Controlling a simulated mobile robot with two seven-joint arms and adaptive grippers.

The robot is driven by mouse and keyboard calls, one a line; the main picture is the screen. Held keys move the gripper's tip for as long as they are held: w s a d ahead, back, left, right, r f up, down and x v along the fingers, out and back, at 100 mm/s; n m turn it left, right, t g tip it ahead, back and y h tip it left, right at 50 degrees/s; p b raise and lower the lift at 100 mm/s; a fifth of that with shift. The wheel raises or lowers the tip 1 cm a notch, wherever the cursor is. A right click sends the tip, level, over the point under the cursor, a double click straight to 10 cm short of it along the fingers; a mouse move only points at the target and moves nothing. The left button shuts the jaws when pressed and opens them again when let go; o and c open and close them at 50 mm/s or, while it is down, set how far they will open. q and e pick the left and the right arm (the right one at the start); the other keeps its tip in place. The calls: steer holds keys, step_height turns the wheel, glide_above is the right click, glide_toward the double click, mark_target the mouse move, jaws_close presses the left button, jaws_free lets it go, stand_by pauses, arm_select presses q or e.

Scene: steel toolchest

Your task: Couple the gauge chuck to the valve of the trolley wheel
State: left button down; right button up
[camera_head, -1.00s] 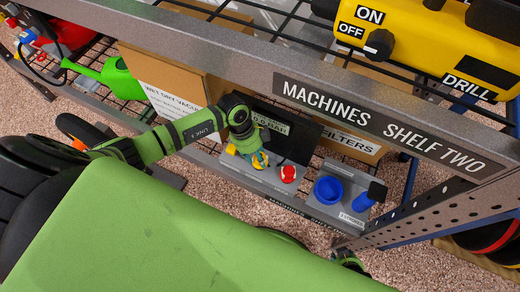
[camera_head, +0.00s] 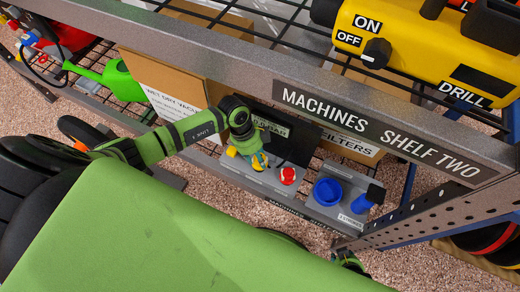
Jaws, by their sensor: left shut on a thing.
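My left gripper (camera_head: 249,156) reaches in under the upper shelf and is shut on a small yellow-and-blue thing, most likely the gauge chuck. Fingers and thing blur together at this size. No valve can be made out.
The shelf beam (camera_head: 225,65) passes above my arm. Cardboard boxes and a green watering can (camera_head: 118,80) stand behind.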

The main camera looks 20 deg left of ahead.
arm_select(q)
steer(key=shift+d+r+p, duration=0.35)
steer(key=shift+d+r, duration=0.05)
steer(key=shift+r, duration=0.05)
steer(key=shift+r+p, duration=0.65)
steer(key=shift+p, duration=0.2)
steer(key=shift+p+v, duration=0.8)
steer(key=shift+p, duration=0.2)
